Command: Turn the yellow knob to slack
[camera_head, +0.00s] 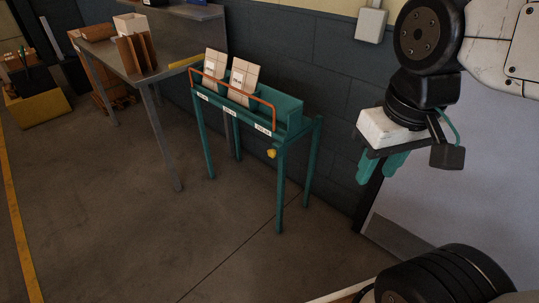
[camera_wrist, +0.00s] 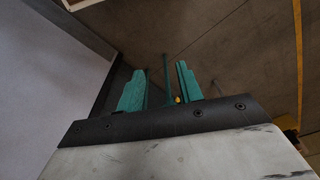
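The yellow knob (camera_head: 271,153) sits on the front right corner of a teal stand (camera_head: 290,143), just below its top edge. In the wrist view a small yellow spot, apparently the knob (camera_wrist: 179,99), shows at the inner edge of the right finger, mostly hidden. My gripper (camera_head: 376,180) hangs to the right of the stand, pointing down, clear of it and of the knob. In the wrist view my gripper's (camera_wrist: 160,68) two teal fingers are apart, with nothing held. A thin teal bar, seemingly a stand leg, shows between them.
The stand holds card packets (camera_head: 242,80) behind an orange rail (camera_head: 234,88). A metal table (camera_head: 150,74) stands to its left. A block wall runs behind, and a pale panel (camera_head: 450,190) is at the right. The floor (camera_head: 130,220) in front is clear.

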